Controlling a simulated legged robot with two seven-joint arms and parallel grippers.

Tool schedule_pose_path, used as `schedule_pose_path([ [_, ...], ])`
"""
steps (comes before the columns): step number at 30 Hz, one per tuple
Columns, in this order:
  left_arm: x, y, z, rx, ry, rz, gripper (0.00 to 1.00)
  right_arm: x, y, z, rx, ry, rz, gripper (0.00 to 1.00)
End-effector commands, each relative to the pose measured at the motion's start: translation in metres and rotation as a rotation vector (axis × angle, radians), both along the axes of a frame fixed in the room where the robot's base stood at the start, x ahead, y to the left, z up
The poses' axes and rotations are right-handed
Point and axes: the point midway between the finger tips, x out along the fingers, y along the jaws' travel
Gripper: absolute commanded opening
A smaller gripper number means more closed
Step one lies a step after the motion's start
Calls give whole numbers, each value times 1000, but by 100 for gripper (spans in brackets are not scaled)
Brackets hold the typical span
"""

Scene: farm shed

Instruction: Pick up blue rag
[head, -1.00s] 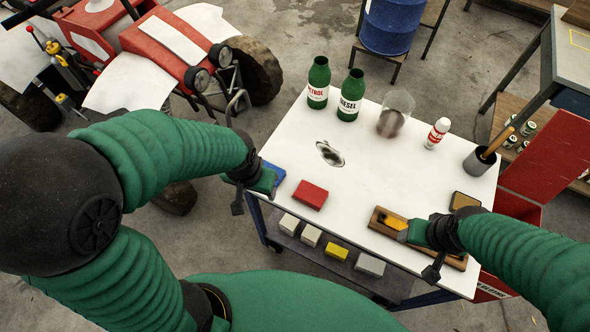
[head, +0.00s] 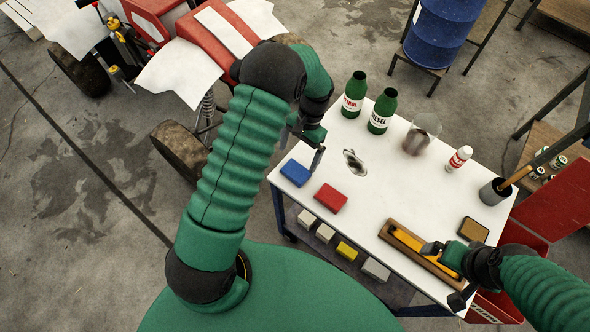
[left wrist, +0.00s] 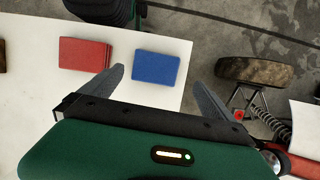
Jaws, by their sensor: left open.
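The blue rag (head: 296,172) is a flat folded block at the left end of the white table top (head: 330,230). My left gripper (head: 303,148) is above the table's left edge, just behind the blue rag, open and empty. In the left wrist view the blue rag (left wrist: 157,67) shows ahead, between the two spread fingers of the left gripper (left wrist: 156,77) and apart from them. My right gripper (head: 440,255) is at the table's front right, over a brown tray (head: 402,238) with a yellow item (head: 408,238); its jaws are unclear.
A red rag (head: 330,198) lies right of the blue one. Green bottles (head: 354,95) stand at the back, with a clear jar (head: 420,135), a white-red bottle (head: 459,158) and a grey cup (head: 495,191). A red tractor (head: 215,40) is behind left. The table's middle is mostly clear.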

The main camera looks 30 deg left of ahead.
Motion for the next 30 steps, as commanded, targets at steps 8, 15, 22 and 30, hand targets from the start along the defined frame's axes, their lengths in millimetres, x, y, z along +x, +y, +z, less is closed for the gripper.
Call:
schedule_pose_path([
  [8, -11, -2, -35, -1, 4, -1, 100, 0, 0, 13, 0, 0, -1, 100],
  [15, -16, -1, -60, 0, -2, 0, 100, 0, 0, 15, 0, 0, 0, 100],
  [22, -16, -1, -60, 0, -2, 0, 88, 0, 0, 14, 0, 0, 0, 100],
  [30, -16, -1, -60, 0, -2, 0, 53, 0, 0, 14, 0, 0, 0, 100],
])
